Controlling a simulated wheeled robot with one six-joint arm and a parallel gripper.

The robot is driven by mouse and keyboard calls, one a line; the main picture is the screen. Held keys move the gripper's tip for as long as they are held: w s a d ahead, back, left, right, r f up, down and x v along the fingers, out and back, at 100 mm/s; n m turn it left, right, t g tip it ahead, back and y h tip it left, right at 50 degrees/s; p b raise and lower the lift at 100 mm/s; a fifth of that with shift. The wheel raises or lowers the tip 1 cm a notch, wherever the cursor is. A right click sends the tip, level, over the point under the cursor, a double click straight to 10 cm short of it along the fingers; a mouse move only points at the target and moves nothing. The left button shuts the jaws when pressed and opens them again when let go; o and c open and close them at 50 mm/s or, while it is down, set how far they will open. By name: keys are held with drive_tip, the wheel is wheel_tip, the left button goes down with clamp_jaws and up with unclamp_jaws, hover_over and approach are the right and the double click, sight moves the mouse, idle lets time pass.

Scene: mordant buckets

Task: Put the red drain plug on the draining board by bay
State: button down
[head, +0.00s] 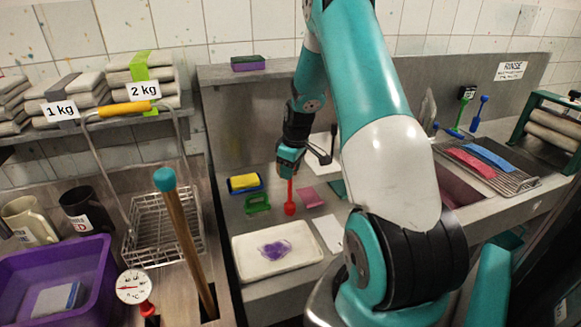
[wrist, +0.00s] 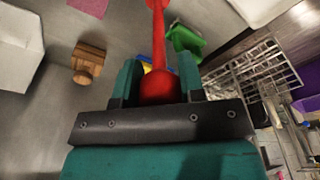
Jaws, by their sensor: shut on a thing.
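The red drain plug (head: 290,202), a thin red stem with a rounded end, hangs upright below my gripper (head: 290,160) in the head view. In the wrist view my gripper (wrist: 158,85) is shut on the red drain plug (wrist: 160,60), with one rounded end between the fingers and the stem running away from them. The plug's lower end looks clear of the counter, but the gap is hard to judge. A ridged metal rack (head: 520,181), perhaps the draining board, lies at the right with a red and a blue curved piece on it.
A green piece (head: 258,203), a yellow sponge in a blue dish (head: 246,190) and a pink cloth (head: 310,197) lie near the plug. A wire basket (head: 150,240) stands left. A sink lies beside the rack.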

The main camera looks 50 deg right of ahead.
drive_tip(key=shift+f, duration=0.15)
drive_tip(key=c, duration=0.7)
unclamp_jaws()
